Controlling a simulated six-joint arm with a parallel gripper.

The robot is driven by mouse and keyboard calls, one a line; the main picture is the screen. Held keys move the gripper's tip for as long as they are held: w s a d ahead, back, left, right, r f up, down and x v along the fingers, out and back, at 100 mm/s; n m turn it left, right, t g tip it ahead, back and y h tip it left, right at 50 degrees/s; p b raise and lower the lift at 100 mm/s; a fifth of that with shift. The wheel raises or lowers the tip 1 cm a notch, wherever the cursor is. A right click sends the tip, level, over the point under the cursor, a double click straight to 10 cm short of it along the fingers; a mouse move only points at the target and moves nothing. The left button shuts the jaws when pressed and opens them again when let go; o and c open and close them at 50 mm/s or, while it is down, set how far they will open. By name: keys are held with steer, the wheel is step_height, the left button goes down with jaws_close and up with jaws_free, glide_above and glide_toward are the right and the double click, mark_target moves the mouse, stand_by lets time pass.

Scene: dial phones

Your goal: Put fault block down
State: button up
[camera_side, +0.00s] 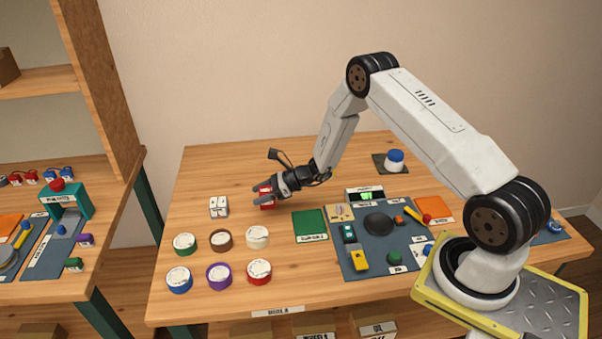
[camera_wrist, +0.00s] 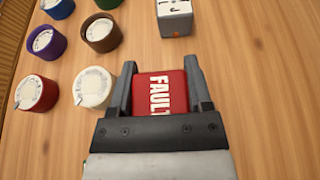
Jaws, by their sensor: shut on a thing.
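The fault block (camera_wrist: 160,92) is red with white "FAULT" lettering and sits between both fingers of my gripper (camera_wrist: 159,85) in the wrist view. The gripper is shut on it. In the side view, my gripper (camera_side: 265,195) is low over the wooden table, and the red block (camera_side: 267,205) shows at its fingertips. The block is at or just above the table top; I cannot tell whether it touches. Its lower part is hidden by the gripper in the wrist view.
A white block (camera_side: 219,207) stands left of my gripper. Several round dials, including a cream one (camera_side: 257,237), a brown one (camera_side: 221,240) and a green one (camera_side: 185,243), stand in front. A green mat (camera_side: 310,226) and a dark board (camera_side: 375,262) lie right. Bare table lies behind.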

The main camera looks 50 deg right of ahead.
steer(key=shift+f, duration=1.55)
steer(key=shift+f, duration=0.2)
steer(key=o, duration=1.3)
steer(key=shift+r, duration=0.25)
steer(key=v, duration=1.2)
steer(key=shift+w, duration=0.1)
